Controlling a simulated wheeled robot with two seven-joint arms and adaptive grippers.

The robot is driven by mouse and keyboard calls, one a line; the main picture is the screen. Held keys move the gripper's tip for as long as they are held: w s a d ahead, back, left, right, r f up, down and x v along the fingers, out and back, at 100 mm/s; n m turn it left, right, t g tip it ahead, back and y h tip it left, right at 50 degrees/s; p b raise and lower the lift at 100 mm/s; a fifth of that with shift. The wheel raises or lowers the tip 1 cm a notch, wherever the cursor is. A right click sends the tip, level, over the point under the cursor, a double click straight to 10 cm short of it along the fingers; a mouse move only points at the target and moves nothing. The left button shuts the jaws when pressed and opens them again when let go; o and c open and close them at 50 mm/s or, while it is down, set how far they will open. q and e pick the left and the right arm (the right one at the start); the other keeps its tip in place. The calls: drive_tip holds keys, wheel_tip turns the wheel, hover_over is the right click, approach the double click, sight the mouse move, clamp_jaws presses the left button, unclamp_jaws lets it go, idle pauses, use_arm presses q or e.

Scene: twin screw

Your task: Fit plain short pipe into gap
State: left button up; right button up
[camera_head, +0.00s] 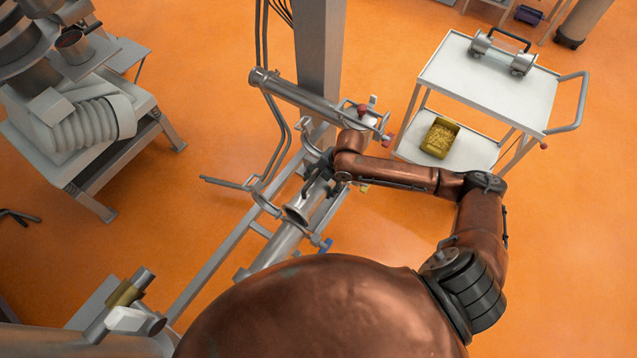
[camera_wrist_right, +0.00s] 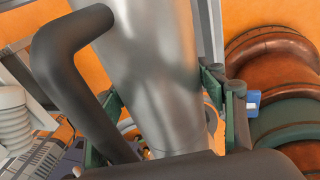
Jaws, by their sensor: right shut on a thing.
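The plain short pipe (camera_wrist_right: 155,80) is a smooth silver tube with a dark bent handle (camera_wrist_right: 75,70), filling the middle of the right wrist view. My right gripper (camera_head: 322,178) is shut on the handle. In the head view it is over the sloping pipe line, and my arm hides much of the held pipe. A silver pipe section (camera_head: 282,242) with a flared open end lies on the rail just below and left of the gripper. I cannot tell whether the held pipe touches the line or sits in the gap. My left gripper is out of view.
A grey column (camera_head: 320,50) stands behind the line, with a silver pipe (camera_head: 295,95) crossing in front. A white cart (camera_head: 450,70) at right holds a silver part with a handle (camera_head: 505,50) and a yellow bin (camera_head: 440,138). A machine (camera_head: 85,120) stands at left.

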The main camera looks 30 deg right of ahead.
sight(330, 182)
drive_tip(key=shift+f+b, duration=1.3)
drive_tip(key=shift+f, duration=0.1)
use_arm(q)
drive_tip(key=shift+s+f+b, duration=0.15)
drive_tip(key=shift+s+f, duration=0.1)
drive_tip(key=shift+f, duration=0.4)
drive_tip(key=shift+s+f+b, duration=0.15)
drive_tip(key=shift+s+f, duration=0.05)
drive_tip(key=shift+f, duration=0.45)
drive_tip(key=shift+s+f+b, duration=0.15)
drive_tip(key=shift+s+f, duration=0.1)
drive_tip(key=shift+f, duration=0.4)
use_arm(e)
drive_tip(key=shift+f, duration=1.95)
drive_tip(key=shift+f, duration=0.2)
drive_tip(key=o, duration=1.9)
drive_tip(key=shift+o, duration=1.3)
drive_tip(key=shift+s+f, duration=0.1)
drive_tip(key=v, duration=1.2)
drive_tip(key=shift+a, duration=0.1)
